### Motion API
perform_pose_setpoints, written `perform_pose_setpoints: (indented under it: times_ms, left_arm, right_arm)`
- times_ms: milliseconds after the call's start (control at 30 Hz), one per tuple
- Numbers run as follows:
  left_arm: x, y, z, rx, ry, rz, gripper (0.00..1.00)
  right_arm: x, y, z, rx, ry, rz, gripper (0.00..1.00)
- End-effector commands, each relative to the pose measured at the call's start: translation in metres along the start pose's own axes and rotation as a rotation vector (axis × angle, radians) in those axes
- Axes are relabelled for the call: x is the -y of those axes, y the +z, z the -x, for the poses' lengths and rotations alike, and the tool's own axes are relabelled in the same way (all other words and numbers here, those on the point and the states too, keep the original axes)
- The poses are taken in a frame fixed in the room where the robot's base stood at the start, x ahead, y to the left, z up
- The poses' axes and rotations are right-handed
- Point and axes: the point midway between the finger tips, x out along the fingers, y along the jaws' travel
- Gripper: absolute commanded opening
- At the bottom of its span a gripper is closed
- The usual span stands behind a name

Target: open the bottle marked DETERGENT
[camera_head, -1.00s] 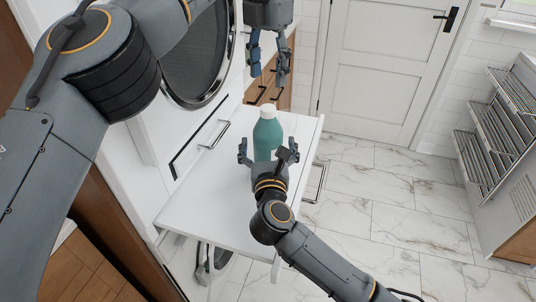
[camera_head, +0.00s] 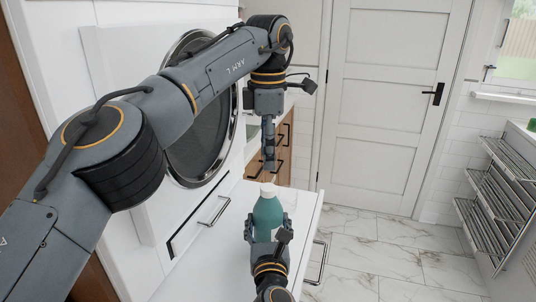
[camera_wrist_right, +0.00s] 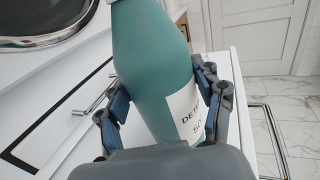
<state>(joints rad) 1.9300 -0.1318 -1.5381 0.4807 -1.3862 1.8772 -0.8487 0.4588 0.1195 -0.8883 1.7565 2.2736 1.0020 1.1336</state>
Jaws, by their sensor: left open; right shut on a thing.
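The teal bottle (camera_head: 267,212) with a white cap (camera_head: 268,190) stands upright on the white pull-out shelf (camera_head: 215,248). In the right wrist view the bottle (camera_wrist_right: 150,60) shows a white label (camera_wrist_right: 187,112), partly covered, reading "DETE". My right gripper (camera_head: 268,228) is shut on the bottle's body, one finger on each side; its fingers also show in the wrist view. My left gripper (camera_head: 269,166) points down just above the cap, fingers seen edge-on. It is open; whether its tips touch the cap I cannot tell.
A round dark appliance door (camera_head: 200,130) with a chrome rim is to the left, close to my left arm. A handle (camera_head: 215,210) is on the white front below it. A metal rack (camera_head: 495,200) stands far right. Tiled floor (camera_head: 370,260) is clear right of the shelf.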

Motion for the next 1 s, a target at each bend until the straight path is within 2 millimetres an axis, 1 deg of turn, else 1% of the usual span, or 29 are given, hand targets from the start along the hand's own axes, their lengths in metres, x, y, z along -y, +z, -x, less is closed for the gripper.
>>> perform_pose_setpoints:
  times_ms: [100, 700, 800, 900, 1000]
  left_arm:
    - [0.0, 0.0001, -0.0002, 0.0, 0.0, -0.252, 0.5]
    - [-0.0007, 0.0002, -0.0003, 0.0, -0.001, -1.549, 0.5]
    - [-0.0008, 0.0001, -0.0003, 0.0, -0.001, -1.716, 0.5]
    - [-0.0009, 0.0001, -0.0003, 0.0, -0.001, -1.84, 0.5]
    - [-0.0009, 0.0001, -0.0004, 0.0, -0.001, -1.918, 0.5]
  right_arm:
    - [0.0002, -0.0006, 0.0, -0.001, -0.001, 0.0, 0.0]
    - [0.0002, -0.0008, 0.0, -0.002, -0.001, 0.0, 0.0]
    - [0.0002, -0.0008, 0.0, -0.002, -0.001, 0.0, 0.0]
    - [0.0002, -0.0009, 0.0, -0.002, -0.001, 0.0, 0.0]
    - [0.0002, -0.0009, 0.0, -0.002, -0.001, 0.0, 0.0]
